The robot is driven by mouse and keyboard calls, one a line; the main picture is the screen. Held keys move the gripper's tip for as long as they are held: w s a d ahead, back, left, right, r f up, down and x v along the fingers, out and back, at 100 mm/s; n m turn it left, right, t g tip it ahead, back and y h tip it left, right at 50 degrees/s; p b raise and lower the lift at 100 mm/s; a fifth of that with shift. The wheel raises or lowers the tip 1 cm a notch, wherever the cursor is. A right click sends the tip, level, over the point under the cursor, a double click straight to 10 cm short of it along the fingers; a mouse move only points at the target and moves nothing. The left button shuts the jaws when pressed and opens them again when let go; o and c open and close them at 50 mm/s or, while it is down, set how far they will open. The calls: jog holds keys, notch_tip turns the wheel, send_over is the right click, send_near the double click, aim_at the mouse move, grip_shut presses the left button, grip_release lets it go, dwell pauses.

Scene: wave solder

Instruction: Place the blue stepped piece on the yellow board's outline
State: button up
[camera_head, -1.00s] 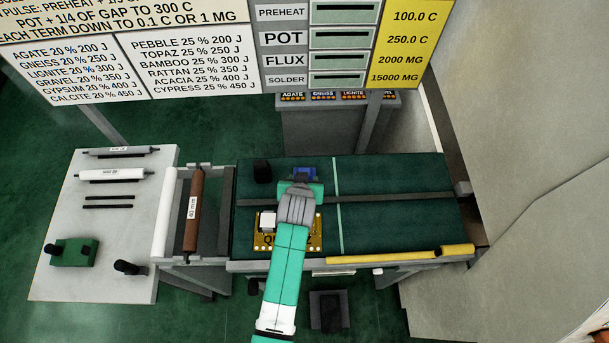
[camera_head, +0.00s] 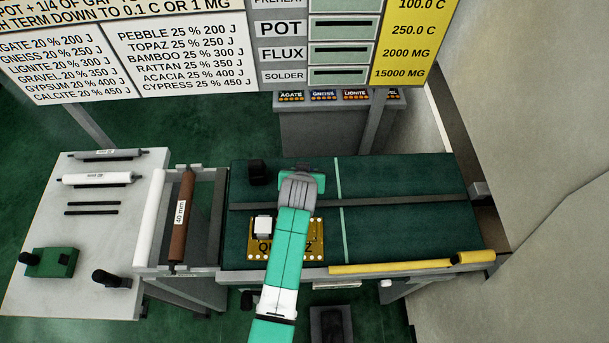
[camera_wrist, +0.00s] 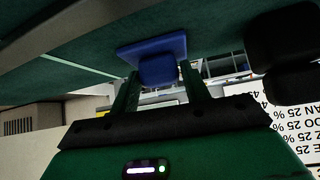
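The blue stepped piece (camera_wrist: 152,50) shows in the wrist view as a flat plate with a narrower block on it. The two green fingers of my gripper (camera_wrist: 160,78) stand apart, one on each side of that block; any contact is hard to make out. In the head view my gripper (camera_head: 300,172) is over the back of the dark green belt and hides the piece. The yellow board (camera_head: 260,251) lies on the belt nearer the front, with a white block (camera_head: 263,227) on its left part. My arm covers its middle, and I cannot see the outline.
A black block (camera_head: 257,172) stands left of my gripper and looms at the right of the wrist view (camera_wrist: 285,50). A brown roller (camera_head: 184,220) is left of the belt (camera_head: 405,185). A yellow bar (camera_head: 400,264) runs along the front edge. The belt's right half is clear.

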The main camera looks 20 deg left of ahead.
jog(key=c, duration=0.7)
jog(key=shift+r+p, duration=1.8)
jog(key=shift+r, duration=0.2)
jog(key=shift+c, duration=0.2)
jog(key=shift+s, duration=0.1)
